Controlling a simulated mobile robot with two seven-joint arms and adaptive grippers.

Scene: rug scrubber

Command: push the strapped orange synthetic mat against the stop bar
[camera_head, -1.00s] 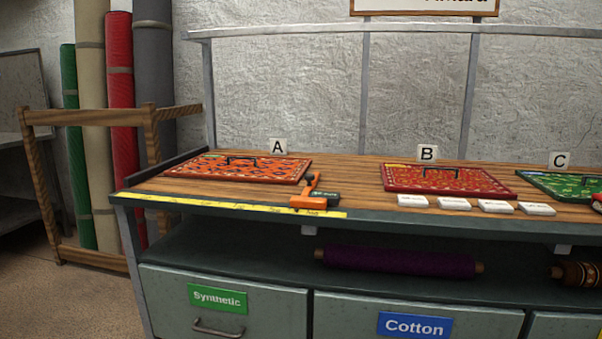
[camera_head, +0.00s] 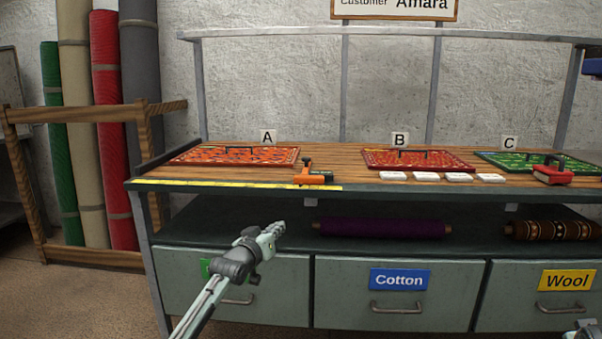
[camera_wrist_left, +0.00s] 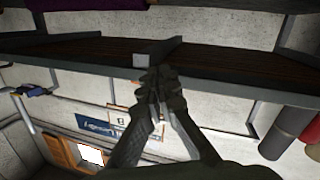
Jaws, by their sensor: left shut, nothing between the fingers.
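The orange patterned mat (camera_head: 205,157) lies flat on the wooden bench top below card A, with a black strap or handle on it. A dark raised bar (camera_head: 165,163) runs along the bench's left end, close to the mat's left edge; I cannot tell whether they touch. My left gripper (camera_head: 277,231) is shut and empty, in front of the bench below the top's front edge, apart from the mat. It also shows shut in the left wrist view (camera_wrist_left: 158,85). A small pale part of my right arm or gripper (camera_head: 585,327) shows at the lower right corner.
An orange-handled tool (camera_head: 313,178) stands at the front edge beside a yellow measuring strip (camera_head: 235,185). Red mat B (camera_head: 415,160), green mat C (camera_head: 515,160) and several white blocks (camera_head: 425,176) lie to the right. A purple roll (camera_head: 385,228) lies on the lower shelf.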

